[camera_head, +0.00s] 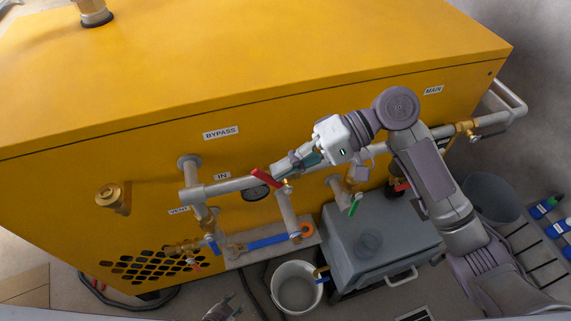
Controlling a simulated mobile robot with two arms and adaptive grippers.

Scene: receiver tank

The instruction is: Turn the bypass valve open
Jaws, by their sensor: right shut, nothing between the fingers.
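A red lever handle (265,179) sits on a valve on the grey pipe, below and to the right of the BYPASS label (221,132). It slants from upper left down to the right. My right gripper (284,167) comes in from the right with its fingertips close beside the lever's right end. Its fingers are shut with nothing between them; I cannot tell whether they touch the lever. My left gripper (222,310) shows only partly at the bottom edge, well below the pipework, and its opening is unclear.
The yellow tank housing (240,65) fills the back. Nearby are a gauge (256,192), a blue lever (211,243), a green lever (355,203), and a white bucket (297,288). A grey box (385,240) stands under the pipe, partly behind my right arm.

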